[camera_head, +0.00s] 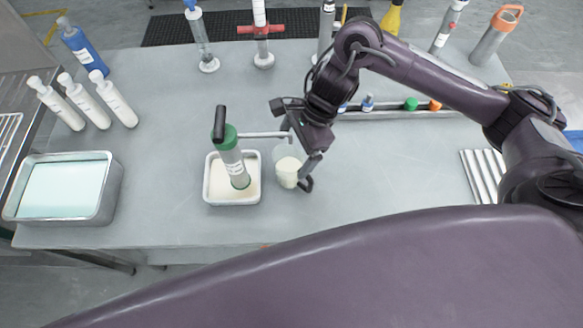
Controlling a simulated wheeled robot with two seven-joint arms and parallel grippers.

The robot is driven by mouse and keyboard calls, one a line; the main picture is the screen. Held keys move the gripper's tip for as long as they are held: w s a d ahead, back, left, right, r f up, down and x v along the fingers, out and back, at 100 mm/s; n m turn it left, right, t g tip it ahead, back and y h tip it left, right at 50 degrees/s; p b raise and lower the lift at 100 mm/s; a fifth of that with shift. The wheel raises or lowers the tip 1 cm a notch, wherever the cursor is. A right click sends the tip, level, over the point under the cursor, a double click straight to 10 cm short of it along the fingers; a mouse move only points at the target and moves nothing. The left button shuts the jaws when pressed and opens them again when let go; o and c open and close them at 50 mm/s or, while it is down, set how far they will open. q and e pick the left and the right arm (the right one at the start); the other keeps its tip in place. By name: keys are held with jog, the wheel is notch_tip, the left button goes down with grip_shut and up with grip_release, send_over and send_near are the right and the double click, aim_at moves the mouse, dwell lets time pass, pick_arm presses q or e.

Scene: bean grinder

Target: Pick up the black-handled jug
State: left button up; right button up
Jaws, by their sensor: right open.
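The jug (288,171) is a clear vessel with pale cream contents, standing on the grey table just right of the white tray. Its black handle (307,185) shows at its lower right. My right gripper (304,150) is open, pointing down over the jug's right side, close to the handle. The gripper partly hides the jug's upper right. I cannot tell whether the fingers touch the handle. My left gripper is not in view.
A metal basin (108,185) and several bottles (112,100) are at left. A rack (390,114) lies behind.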

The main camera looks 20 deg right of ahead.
aim_at(290, 158)
jog(key=shift+x, duration=1.6)
jog(key=shift+s, duration=0.1)
jog(key=c, duration=1.4)
jog(key=shift+r, duration=0.1)
